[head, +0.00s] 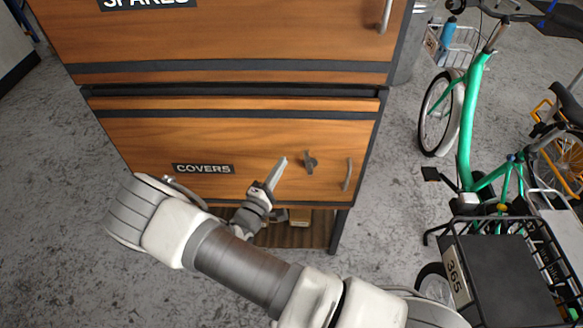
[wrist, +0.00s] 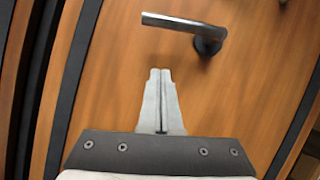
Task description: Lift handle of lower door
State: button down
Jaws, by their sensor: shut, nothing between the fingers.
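The lower door (head: 255,140) of the wooden cabinet bears a black "COVERS" label and looks shut. Its small grey lever handle (head: 310,162) is on the right part of the door. In the wrist view the lever handle (wrist: 180,23) is a metal bar running left from a dark round mount, near the top. My gripper (head: 283,161) is just left of the lever handle in the head view. In the wrist view my gripper (wrist: 160,74) has its fingers together, empty, below the bar with a visible gap. I cannot tell whether the fingertips touch the door.
An open shelf space (head: 285,236) lies below the lower door. A green cargo bike (head: 466,125) stands at the right.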

jog(key=r+v, duration=0.1)
jog(key=v, duration=0.8)
jog(key=shift+f, duration=0.25)
jog(key=shift+d, duration=0.1)
jog(key=s+d+r+m+g+h, duration=0.1)
jog(key=s+d+r+m+g, duration=0.2)
jog(key=d+r+m+g, duration=0.4)
jog(key=s+d+r+m+g+h, duration=0.15)
jog(key=d+r+m+g, duration=0.25)
jog(key=d+r+g, duration=0.55)
jog(key=s+d+r+m+t+y, duration=0.3)
jog(key=s+r+y, duration=0.8)
jog(key=r, duration=0.5)
jog(key=shift+s+d+m+t, duration=0.2)
jog(key=shift+s+m+t, duration=0.5)
jog(key=shift+t, duration=0.25)
jog(key=c, duration=1.6)
grip_release()
